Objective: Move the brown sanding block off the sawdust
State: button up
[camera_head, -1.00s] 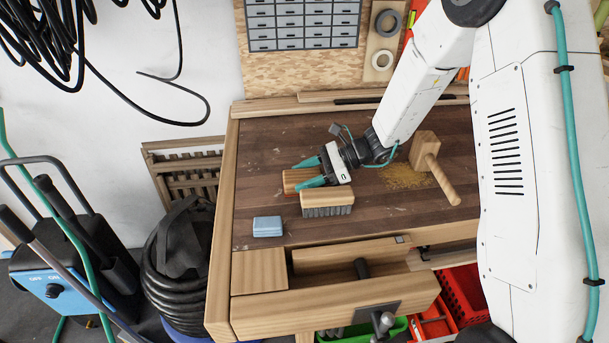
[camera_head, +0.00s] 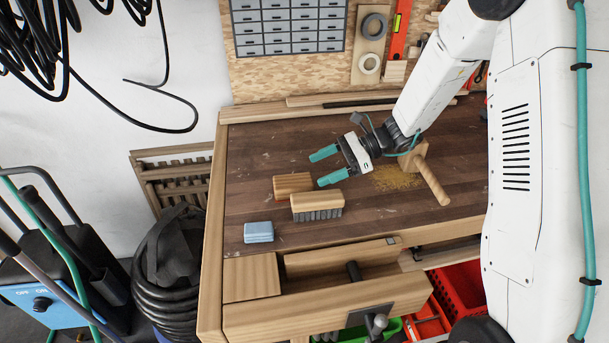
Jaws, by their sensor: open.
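The brown sanding block (camera_head: 293,185) lies on the workbench's dark top, left of centre and behind the brush. The sawdust (camera_head: 397,179) is a tan patch to the right, well apart from the block, beside the wooden mallet. My gripper (camera_head: 328,167) is open and empty, its two teal fingers pointing left. It is above and to the right of the block. The lower finger is close to the block and brush in the picture; I cannot tell its exact height.
A brush (camera_head: 317,205) with dark bristles stands just in front of the block. A blue block (camera_head: 258,232) lies at the front left. The mallet (camera_head: 431,180) lies by the sawdust. A drawer (camera_head: 330,307) is open at the front. The bench top's left part is clear.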

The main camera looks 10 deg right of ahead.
jog(key=shift+v, duration=1.95)
jog(key=s+r+n+g+h, duration=0.2)
jog(key=s+r+n+h, duration=0.4)
jog(key=s+r+n, duration=0.65)
jog(key=s+d+r+n+t+h, duration=0.1)
jog(key=s+d+n+h, duration=0.1)
jog(key=s, duration=0.7)
jog(key=s+d+r+n+t+h, duration=0.1)
jog(key=s+d+n+t+h, duration=0.1)
jog(key=s, duration=0.8)
jog(key=d+n+h, duration=0.1)
jog(key=d+h, duration=0.1)
jog(key=h, duration=0.1)
jog(key=shift+d+r, duration=0.3)
jog(key=shift+d, duration=0.1)
